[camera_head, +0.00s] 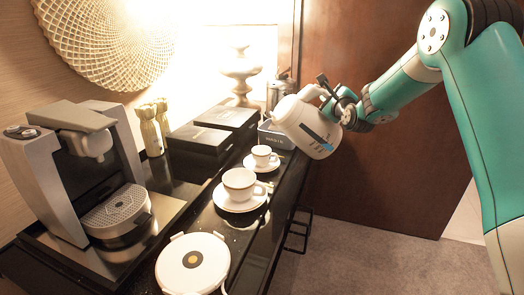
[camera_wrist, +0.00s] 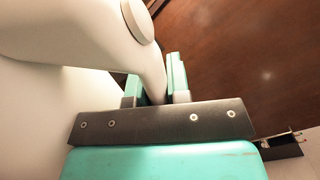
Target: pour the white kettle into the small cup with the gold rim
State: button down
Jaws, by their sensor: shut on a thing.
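The white kettle (camera_head: 300,122) is tilted in the air at the right edge of the counter, up and right of the small cup with the gold rim (camera_head: 262,153). The small cup stands upright on its saucer (camera_head: 274,164). My gripper (camera_head: 340,108) is shut on the kettle's handle. In the wrist view, the handle (camera_wrist: 148,68) passes between the teal fingers of my gripper (camera_wrist: 155,88), and the kettle's white body (camera_wrist: 40,110) fills the left side. The wrist view does not show the cup. Whether any liquid flows is not visible.
A larger white cup (camera_head: 240,183) on a saucer stands nearer, then the round kettle base (camera_head: 192,262). A coffee machine (camera_head: 90,170) is at left. Black boxes (camera_head: 200,143), a dark labelled container (camera_head: 272,136) and a metal vessel (camera_head: 279,92) stand behind. Floor right of the counter is clear.

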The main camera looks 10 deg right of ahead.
jog(key=shift+w+a+r+n+p, duration=0.1)
jog(key=shift+a+r+n+p, duration=0.15)
jog(key=shift+a+n, duration=0.45)
jog(key=shift+a+r+n+p, duration=0.15)
jog(key=shift+a+r+n, duration=0.15)
jog(key=shift+a+n, duration=0.35)
dwell(6.7)
